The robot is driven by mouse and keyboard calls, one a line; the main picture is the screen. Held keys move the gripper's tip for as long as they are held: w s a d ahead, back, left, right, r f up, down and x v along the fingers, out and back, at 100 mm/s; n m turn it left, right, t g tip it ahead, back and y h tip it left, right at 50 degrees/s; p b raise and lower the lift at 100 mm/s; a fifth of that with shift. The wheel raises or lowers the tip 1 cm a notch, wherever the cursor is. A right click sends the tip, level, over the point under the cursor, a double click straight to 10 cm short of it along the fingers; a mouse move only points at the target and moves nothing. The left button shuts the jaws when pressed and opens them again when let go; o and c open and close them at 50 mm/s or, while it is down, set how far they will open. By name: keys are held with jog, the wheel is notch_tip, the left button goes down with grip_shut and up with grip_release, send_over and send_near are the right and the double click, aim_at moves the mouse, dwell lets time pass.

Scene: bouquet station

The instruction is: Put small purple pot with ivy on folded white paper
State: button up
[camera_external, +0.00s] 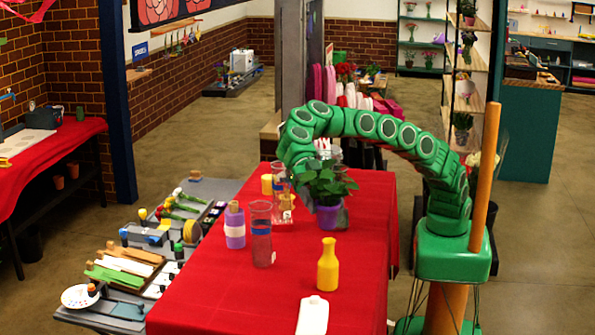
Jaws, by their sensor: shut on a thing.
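The small purple pot (328,217) with leafy green ivy (326,183) is upright at the middle of the red-covered table, near its far part. My green segmented arm arches over from the right and comes down behind the ivy. My gripper (331,207) is shut on the pot; the leaves hide most of it, and a grey part shows beside the pot. I cannot tell whether the pot touches the cloth. The folded white paper (312,316) lies at the near edge of the table, in front of the pot and clear of it.
A yellow bottle (328,266) stands between the pot and the paper. A tall clear glass vase (261,234) and a purple bottle (235,227) stand to the left. The red cloth (215,290) is bare at front left.

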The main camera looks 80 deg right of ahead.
send_over(319, 312)
jog(key=f, duration=2.8)
jog(key=shift+s+a+f, duration=0.15)
jog(key=shift+s+a, duration=0.1)
jog(key=shift+a, duration=0.05)
jog(key=o, duration=1.4)
jog(key=shift+f, duration=0.15)
jog(key=shift+w+d+r, duration=0.2)
jog(key=shift+d+r, duration=0.05)
jog(key=shift+r, duration=0.05)
jog(key=v, duration=0.2)
jog(key=shift+w+d+r, duration=0.15)
jog(key=shift+d, duration=0.05)
jog(key=shift+a+r, duration=0.15)
jog(key=shift+r, duration=3.25)
